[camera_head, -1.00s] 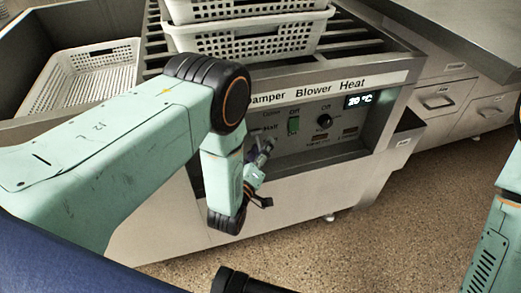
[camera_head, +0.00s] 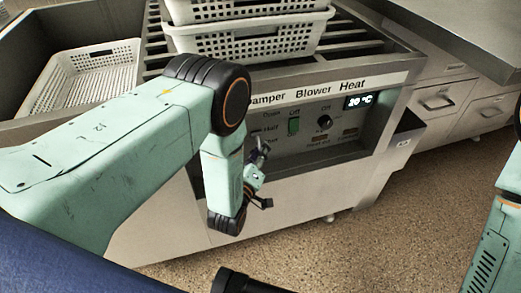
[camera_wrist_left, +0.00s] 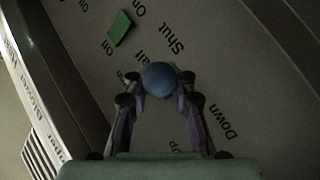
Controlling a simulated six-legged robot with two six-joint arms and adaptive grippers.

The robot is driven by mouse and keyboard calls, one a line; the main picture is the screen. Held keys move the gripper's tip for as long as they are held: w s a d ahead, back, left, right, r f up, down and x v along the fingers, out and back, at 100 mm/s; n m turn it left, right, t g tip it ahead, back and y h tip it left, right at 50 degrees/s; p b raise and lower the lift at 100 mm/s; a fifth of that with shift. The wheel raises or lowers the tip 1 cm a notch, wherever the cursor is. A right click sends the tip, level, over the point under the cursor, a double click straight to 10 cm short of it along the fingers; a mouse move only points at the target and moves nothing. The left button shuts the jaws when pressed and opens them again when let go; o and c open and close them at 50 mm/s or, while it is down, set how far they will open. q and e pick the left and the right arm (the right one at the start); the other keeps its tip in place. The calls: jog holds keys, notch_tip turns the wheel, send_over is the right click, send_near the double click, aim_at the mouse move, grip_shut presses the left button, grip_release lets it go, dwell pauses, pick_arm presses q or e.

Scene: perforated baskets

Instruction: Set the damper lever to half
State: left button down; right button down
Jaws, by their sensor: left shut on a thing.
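The damper lever's round blue knob (camera_wrist_left: 159,79) sits between the fingertips of my left gripper (camera_wrist_left: 160,88) in the left wrist view, and the gripper is shut on it. The printed words Half and Shut are close to the knob on the panel there. In the head view my left gripper (camera_head: 260,157) is at the left part of the control panel (camera_head: 338,147), under the Damper heading. There the lever is hidden by the gripper and arm, so its exact setting cannot be told. My right gripper is out of view.
A green blower switch (camera_head: 293,126) and a black heat knob (camera_head: 325,122) are right of the gripper. A display (camera_head: 359,101) reads 20 °C. White perforated baskets (camera_head: 247,47) stand on the slatted top. The floor in front is clear.

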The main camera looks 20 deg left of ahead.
pick_arm(q)
jog(key=r+n+g+p, duration=0.1)
jog(key=p, duration=0.2)
jog(key=r+n+g+p, duration=0.1)
jog(key=g+p, duration=0.1)
jog(key=p, duration=0.2)
jog(key=shift+s+d, duration=0.15)
jog(key=shift+s, duration=0.1)
jog(key=shift+s+r+n+g+h+p, duration=0.15)
jog(key=shift+n+g+h+p, duration=0.25)
jog(key=shift+g+p, duration=0.85)
jog(key=shift+t+p, duration=0.35)
jog(key=shift+p, duration=0.05)
jog(key=c, duration=1.1)
grip_release()
jog(key=shift+r, duration=0.1)
jog(key=v, duration=1.1)
jog(key=shift+s+r, duration=0.15)
jog(key=shift+s, duration=0.2)
